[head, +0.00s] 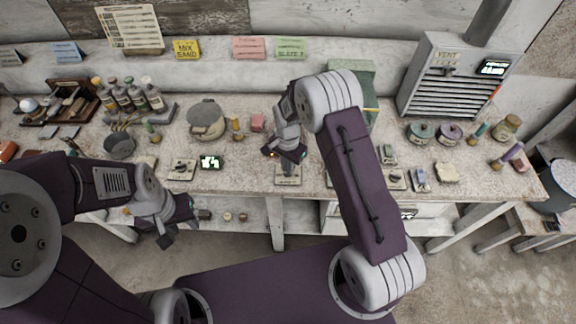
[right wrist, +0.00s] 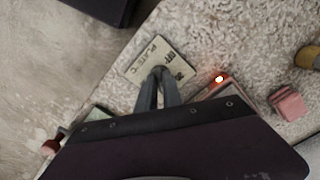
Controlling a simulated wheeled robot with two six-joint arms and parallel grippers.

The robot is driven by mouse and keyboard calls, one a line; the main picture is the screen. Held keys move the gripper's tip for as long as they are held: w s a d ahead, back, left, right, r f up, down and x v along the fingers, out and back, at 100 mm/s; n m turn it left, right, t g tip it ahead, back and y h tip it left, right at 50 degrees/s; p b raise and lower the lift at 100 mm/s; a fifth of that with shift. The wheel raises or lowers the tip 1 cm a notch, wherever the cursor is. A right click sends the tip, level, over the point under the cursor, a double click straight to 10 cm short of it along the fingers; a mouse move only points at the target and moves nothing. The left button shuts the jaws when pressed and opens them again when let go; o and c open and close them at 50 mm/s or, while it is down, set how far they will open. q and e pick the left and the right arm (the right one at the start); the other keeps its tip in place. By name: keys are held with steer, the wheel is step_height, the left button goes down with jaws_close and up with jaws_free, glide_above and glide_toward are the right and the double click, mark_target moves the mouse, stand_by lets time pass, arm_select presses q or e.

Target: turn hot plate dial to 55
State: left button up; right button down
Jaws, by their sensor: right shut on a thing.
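A small pale panel (head: 288,181) lies at the table's front edge, under my right gripper (head: 288,168). In the right wrist view, the panel (right wrist: 143,66) carries lettering that reads like "PLATE °C". My right gripper's two grey fingers (right wrist: 158,76) are close together and shut on the dial at the panel. The fingers hide the dial, so its setting cannot be read. My left gripper (head: 182,228) hangs in front of the table edge at the left, empty, with its fingers apart.
A red light (right wrist: 218,78) glows beside the panel, with a pink block (right wrist: 288,103) further right. Another knob panel (head: 182,169) and a lit display (head: 210,162) stand to the left. A lidded pot (head: 206,120) is behind. A vented box (head: 455,80) stands at the back right.

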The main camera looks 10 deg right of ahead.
stand_by(0.5)
steer(key=c, duration=1.5)
jaws_free()
steer(key=shift+r, duration=0.1)
step_height(320, 180, up, 9)
steer(key=shift+b, duration=0.45)
